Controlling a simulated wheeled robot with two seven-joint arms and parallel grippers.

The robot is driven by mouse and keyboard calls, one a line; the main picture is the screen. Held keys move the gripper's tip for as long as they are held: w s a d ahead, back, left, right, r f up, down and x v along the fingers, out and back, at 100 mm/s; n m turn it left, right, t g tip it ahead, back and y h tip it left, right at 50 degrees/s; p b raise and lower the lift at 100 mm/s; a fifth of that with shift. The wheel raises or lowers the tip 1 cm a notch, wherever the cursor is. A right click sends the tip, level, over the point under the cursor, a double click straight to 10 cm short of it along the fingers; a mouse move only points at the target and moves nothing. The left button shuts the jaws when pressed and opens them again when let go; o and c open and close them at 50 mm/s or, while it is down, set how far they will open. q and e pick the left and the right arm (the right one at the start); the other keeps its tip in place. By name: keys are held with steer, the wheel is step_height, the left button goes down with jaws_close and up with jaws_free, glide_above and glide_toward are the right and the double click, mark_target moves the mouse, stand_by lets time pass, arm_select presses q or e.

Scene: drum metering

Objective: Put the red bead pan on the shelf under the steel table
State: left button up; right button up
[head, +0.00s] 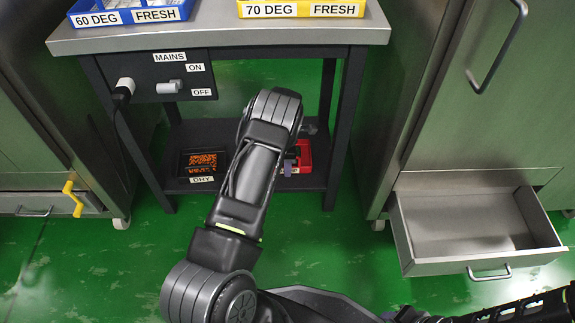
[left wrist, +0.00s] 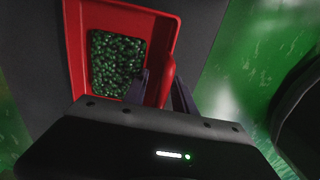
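The red bead pan (head: 305,157) is at the shelf under the steel table (head: 225,37), partly hidden behind my left arm. In the left wrist view the red pan (left wrist: 101,18) holds dark green beads (left wrist: 117,62). My left gripper (head: 290,168) is at the pan's near side. In the left wrist view its fingers (left wrist: 162,88) stand apart on either side of the pan's red grip, one over the pan and one outside it. They look open; contact with the grip is unclear. The shelf (head: 222,143) is dark. My right gripper is out of view.
A black pan of orange beads (head: 203,161) labelled DRY sits on the shelf's left. Dark table legs (head: 343,130) flank the shelf. An open steel drawer (head: 470,225) juts out at right. Blue (head: 130,15) and yellow (head: 302,9) trays stand on top.

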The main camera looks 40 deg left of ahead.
arm_select(q)
step_height(320, 180, up, 8)
steer(key=p, duration=0.3)
steer(key=shift+f, duration=0.1)
steer(key=shift+a, duration=0.1)
stand_by(0.5)
